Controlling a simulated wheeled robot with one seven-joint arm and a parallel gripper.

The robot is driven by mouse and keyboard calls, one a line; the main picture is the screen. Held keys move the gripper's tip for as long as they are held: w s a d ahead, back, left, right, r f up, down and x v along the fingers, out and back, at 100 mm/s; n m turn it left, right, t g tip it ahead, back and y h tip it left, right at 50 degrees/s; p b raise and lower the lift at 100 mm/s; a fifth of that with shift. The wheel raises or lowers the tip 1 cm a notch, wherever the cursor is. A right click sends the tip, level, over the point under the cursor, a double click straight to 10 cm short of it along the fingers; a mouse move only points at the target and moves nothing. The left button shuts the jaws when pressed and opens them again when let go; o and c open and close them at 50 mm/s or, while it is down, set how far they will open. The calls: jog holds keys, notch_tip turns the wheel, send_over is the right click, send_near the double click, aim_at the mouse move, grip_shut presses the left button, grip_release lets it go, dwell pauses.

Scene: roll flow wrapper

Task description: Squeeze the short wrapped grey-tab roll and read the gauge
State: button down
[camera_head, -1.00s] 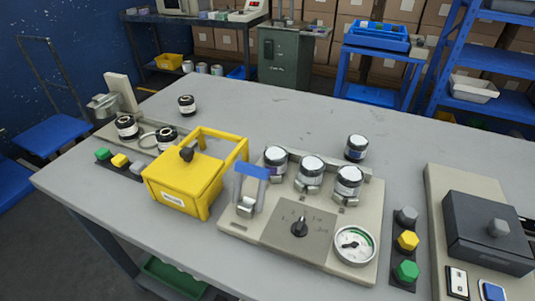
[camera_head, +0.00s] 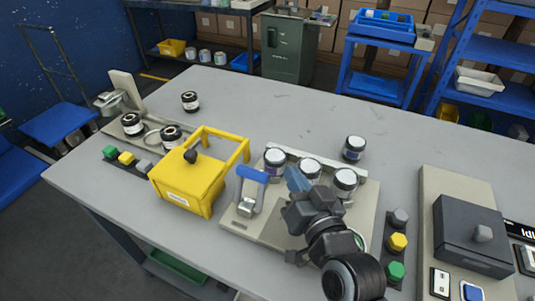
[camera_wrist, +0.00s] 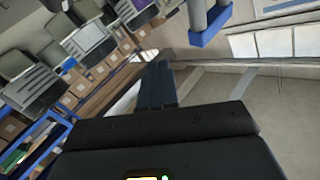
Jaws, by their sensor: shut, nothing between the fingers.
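A gauge station (camera_head: 270,232) stands at the table's front middle. Three dark rolls with white tops, a left one (camera_head: 275,160), a middle one (camera_head: 311,167) and a right one (camera_head: 345,180), sit along its back. Another such roll (camera_head: 354,148) stands on the table behind it. I cannot tell which has a grey tab. My gripper (camera_head: 296,181) is shut and empty, its blue fingertips in front of the middle roll; the fingers also show in the wrist view (camera_wrist: 156,85). My arm hides the knob and nearly all of the round gauge.
A blue-handled lever (camera_head: 252,174) rises at the station's left, beside a yellow box (camera_head: 188,184). Several rolls stand farther left. Green, yellow and grey buttons (camera_head: 398,242) and a dark box (camera_head: 470,232) are at right. The table behind is mostly clear.

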jog(key=w+a+r+n+g+y, duration=0.2)
jog(key=w+a+n, duration=0.15)
jog(key=w, duration=0.35)
jog(key=w+a+r+n+g+y, duration=0.1)
jog(key=w+a+r+n+g, duration=0.2)
jog(key=w, duration=0.4)
jog(key=w+f+n+g+h+b, duration=0.1)
jog(key=g, duration=0.2)
jog(key=w+a+f+n+g+h+b, duration=0.1)
jog(key=f+n+g, duration=0.1)
jog(key=g, duration=0.1)
jog(key=w+a+f+n+g+h+b, duration=0.1)
jog(key=f+n+g+h, duration=0.1)
jog(key=g, duration=0.2)
jog(key=shift+a+f, duration=0.2)
jog(key=shift+a, duration=0.05)
jog(key=s+d+r+n+g+h+b, duration=0.1)
jog(key=s+d+r+n+g+h, duration=0.1)
jog(key=s+d+r+g, duration=0.3)
notch_tip(320, 180, up, 4)
jog(key=shift+d+r+g+h+b, duration=0.1)
jog(key=shift+d+g+h+b, duration=0.3)
jog(key=shift+d+h, duration=0.2)
